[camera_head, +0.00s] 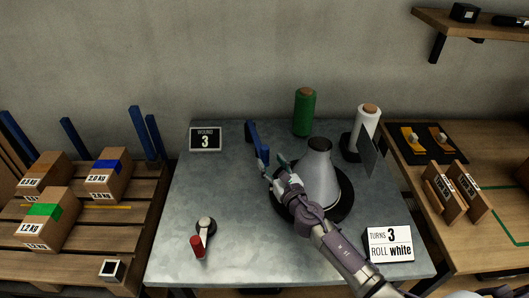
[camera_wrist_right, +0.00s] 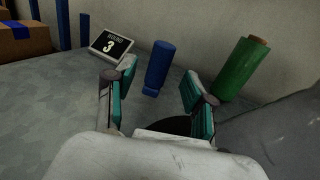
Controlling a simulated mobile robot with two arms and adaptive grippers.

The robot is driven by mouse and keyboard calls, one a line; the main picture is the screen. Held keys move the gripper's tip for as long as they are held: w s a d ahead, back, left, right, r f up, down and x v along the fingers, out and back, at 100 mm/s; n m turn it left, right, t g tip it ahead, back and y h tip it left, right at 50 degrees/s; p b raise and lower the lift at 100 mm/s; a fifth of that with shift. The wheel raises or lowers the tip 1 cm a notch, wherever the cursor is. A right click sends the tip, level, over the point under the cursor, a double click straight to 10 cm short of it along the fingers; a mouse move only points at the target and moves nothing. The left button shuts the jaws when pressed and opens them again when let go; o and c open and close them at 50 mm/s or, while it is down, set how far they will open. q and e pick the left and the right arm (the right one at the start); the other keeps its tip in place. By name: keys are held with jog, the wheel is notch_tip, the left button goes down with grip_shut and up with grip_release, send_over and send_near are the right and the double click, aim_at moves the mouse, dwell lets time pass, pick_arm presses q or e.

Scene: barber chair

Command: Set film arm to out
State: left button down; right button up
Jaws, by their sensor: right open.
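The blue upright piece, apparently the film arm's handle (camera_head: 253,136), stands on the grey table left of the grey cone (camera_head: 321,175). In the right wrist view the blue handle (camera_wrist_right: 158,68) shows between and beyond my fingertips, apart from them. My right gripper (camera_head: 273,169) is open and empty, just in front of the blue piece and beside the cone; its fingers also show in the wrist view (camera_wrist_right: 158,92). The lower part of the arm's link is hidden by my gripper. My left gripper is not in view.
The cone stands on a black disc (camera_head: 343,208). A green roll (camera_head: 304,112) and a white roll (camera_head: 366,124) stand behind it. A red-handled crank (camera_head: 198,244), a "WOUND 3" display (camera_head: 205,139) and a "ROLL white" sign (camera_head: 389,244) are on the table. The table's left side is mostly clear.

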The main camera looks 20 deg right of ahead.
aim_at(267, 156)
jog(key=w, duration=0.4)
jog(key=shift+w+a+b, duration=0.2)
jog(key=shift+a+b, duration=0.05)
jog(key=shift+b, duration=0.1)
jog(key=shift+w, duration=0.5)
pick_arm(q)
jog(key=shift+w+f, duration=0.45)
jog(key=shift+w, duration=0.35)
pick_arm(e)
grip_shut()
